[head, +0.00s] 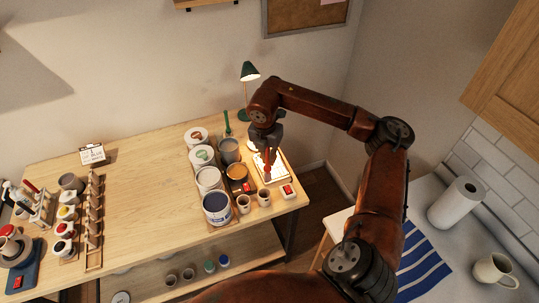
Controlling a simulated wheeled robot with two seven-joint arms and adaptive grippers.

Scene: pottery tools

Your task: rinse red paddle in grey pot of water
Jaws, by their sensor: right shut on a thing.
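My right gripper (267,147) is at the back right of the wooden table, pointing down. It is shut on the red paddle (268,157), a thin red thing that shows just below the fingers, over a small white board. The fingers and wrist hide most of it. A grey pot (229,152) stands just left of the gripper, among the jars; I cannot make out its water from here. The paddle is to the right of the pot and apart from it. My left gripper is not in view.
White jars (209,179) stand in a column left of the grey pot. A cup of orange-brown stuff (237,173) and small cups (264,197) stand in front. A green lamp (249,72) is behind. The table's middle (140,180) is clear.

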